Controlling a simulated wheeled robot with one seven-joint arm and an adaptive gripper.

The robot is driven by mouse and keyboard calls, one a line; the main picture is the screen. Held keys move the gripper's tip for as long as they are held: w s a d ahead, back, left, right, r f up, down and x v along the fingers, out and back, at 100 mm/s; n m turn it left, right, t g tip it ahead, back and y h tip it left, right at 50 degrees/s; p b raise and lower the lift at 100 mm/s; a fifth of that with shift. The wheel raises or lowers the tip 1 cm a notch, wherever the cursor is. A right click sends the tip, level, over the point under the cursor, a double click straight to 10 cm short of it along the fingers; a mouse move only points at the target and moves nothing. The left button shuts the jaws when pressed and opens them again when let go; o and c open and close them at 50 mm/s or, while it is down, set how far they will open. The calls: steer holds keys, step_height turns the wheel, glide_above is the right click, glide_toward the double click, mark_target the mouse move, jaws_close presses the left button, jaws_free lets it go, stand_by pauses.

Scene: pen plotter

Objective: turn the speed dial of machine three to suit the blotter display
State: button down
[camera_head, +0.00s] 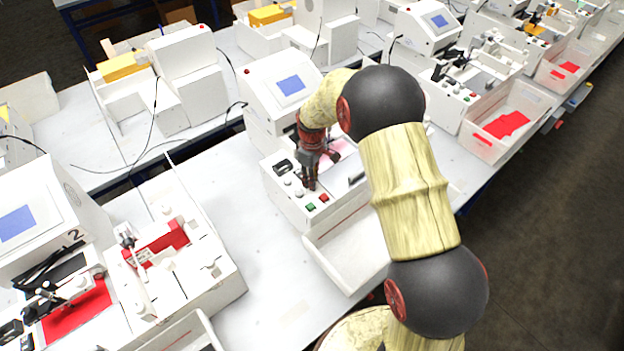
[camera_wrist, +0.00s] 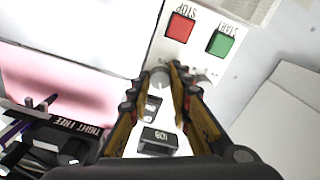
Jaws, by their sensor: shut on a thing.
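My gripper (camera_head: 310,187) points down at the control panel of the white machine (camera_head: 285,202) in the middle of the head view. In the wrist view, its fingers (camera_wrist: 161,72) are closed around a small pale round dial (camera_wrist: 160,79). A second pale dial (camera_wrist: 207,76) lies just right of the right finger and is partly covered. Any dial markings are hidden or too small to read. The machine's blue display (camera_head: 291,85) is on the housing behind the panel; its text is unreadable.
A red STOP button (camera_wrist: 180,26) and a green START button (camera_wrist: 221,43) sit close beyond the fingertips. A black counter-like block (camera_wrist: 157,141) lies behind them. A machine marked 2 (camera_head: 35,225) stands at left. An open white tray (camera_head: 350,245) is in front of the panel.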

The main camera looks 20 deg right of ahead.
steer(key=shift+m, duration=0.3)
steer(key=m, duration=0.3)
steer(key=shift+m, duration=2.6)
steer(key=c, duration=1.9)
jaws_free()
steer(key=shift+r, duration=0.1)
step_height(320, 180, up, 12)
